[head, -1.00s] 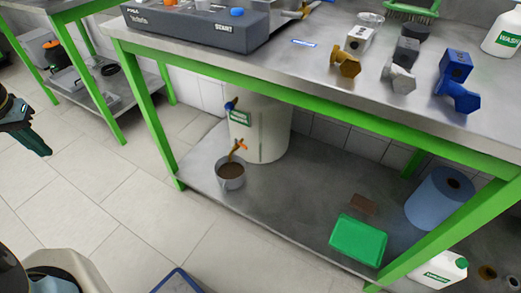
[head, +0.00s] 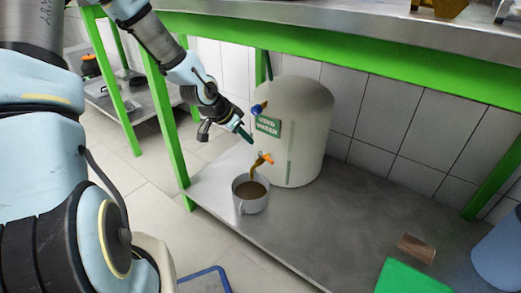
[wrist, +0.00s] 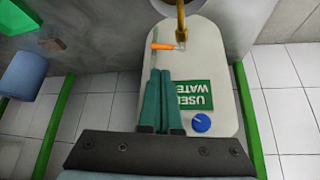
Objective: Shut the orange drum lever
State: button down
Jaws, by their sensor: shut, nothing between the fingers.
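A pale drum (head: 305,110) with a green label stands on the lower shelf. Its orange lever (head: 266,158) sits low on the front, at a brass-brown tap (head: 254,171). I cannot tell whether liquid is running from the tap. A mug (head: 250,201) with brown contents stands below it. My gripper (head: 249,139) is shut and empty, in front of the drum, above and left of the lever. In the wrist view the shut fingers (wrist: 163,75) point at the orange lever (wrist: 161,46), which lies just past their tips. I see no clear contact.
A blue knob (head: 257,108) is on the drum above the tap, beside the label. A green table leg (head: 166,130) stands left of my gripper. A green box (head: 412,278), a brown block (head: 416,248) and a blue roll (head: 500,252) lie to the right. The shelf between is clear.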

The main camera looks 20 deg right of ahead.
aim_at(269, 159)
jog(key=b+x, duration=0.4)
jog(key=x, duration=0.8)
jog(key=shift+d+f+b, duration=0.1)
jog(key=shift+f+b, duration=0.25)
jog(key=shift+d+r, duration=0.1)
